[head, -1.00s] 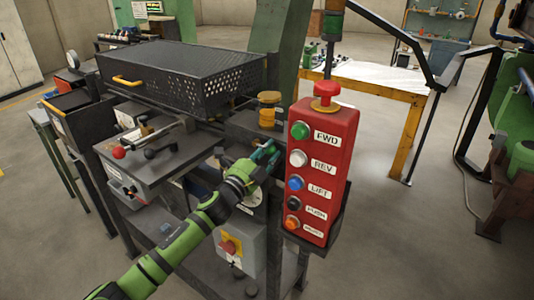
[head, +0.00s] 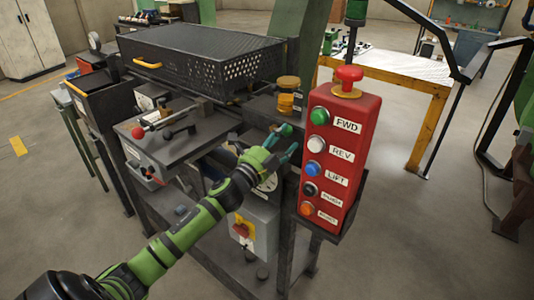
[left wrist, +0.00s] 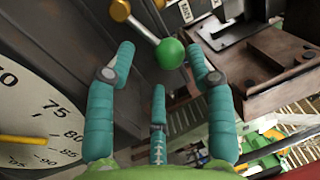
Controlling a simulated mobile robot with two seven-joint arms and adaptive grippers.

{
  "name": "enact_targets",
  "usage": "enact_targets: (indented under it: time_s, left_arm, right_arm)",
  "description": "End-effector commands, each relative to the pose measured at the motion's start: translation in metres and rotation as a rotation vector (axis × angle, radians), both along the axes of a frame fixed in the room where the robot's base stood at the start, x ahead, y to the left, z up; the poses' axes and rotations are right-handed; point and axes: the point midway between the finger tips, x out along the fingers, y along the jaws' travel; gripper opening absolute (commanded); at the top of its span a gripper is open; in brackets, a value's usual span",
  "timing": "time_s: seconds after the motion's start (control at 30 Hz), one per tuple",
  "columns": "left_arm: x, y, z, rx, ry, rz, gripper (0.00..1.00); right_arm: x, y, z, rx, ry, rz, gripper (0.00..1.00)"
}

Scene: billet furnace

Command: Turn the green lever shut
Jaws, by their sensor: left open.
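The green lever's round green knob (left wrist: 170,53) sits on a thin metal rod in the left wrist view, the rod running up and left to a brass fitting. In the head view the knob (head: 285,130) shows small at the fingertips. My left gripper (head: 280,148) is open, with teal fingers. In the left wrist view its two upper fingertips (left wrist: 160,50) stand either side of the knob, with gaps visible; the third finger is below. I cannot tell whether any finger touches it. My right gripper is not in view.
A dial gauge (left wrist: 35,120) is close on the left of the wrist view. A red button box (head: 342,165) with a red top button (head: 348,80) stands just right of my gripper. A steel shelf (head: 165,140) with a red-knobbed lever (head: 138,132) is to the left.

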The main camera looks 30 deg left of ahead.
Motion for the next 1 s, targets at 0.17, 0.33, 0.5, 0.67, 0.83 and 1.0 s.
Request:
enact_targets:
  time_s: [0.17, 0.33, 0.5, 0.67, 0.83, 1.0]
  left_arm:
    - [-0.034, 0.001, -0.007, 0.001, 0.003, -0.001, 0.54]
    - [-0.066, 0.004, -0.011, 0.002, 0.001, 0.0, 0.54]
    - [-0.089, 0.005, -0.014, 0.002, -0.002, -0.001, 0.54]
    - [-0.1, 0.006, -0.014, 0.004, -0.004, 0.001, 0.54]
    - [-0.103, 0.006, -0.014, 0.005, -0.004, 0.0, 0.54]
    - [-0.102, 0.006, -0.014, 0.005, -0.005, 0.0, 0.55]
  right_arm:
    - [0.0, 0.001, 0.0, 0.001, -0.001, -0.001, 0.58]
    - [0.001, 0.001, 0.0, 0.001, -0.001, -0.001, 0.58]
    - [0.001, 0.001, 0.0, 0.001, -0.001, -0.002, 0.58]
    - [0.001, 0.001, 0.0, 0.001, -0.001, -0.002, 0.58]
    - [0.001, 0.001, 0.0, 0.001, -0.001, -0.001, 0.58]
    - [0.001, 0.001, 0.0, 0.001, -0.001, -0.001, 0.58]
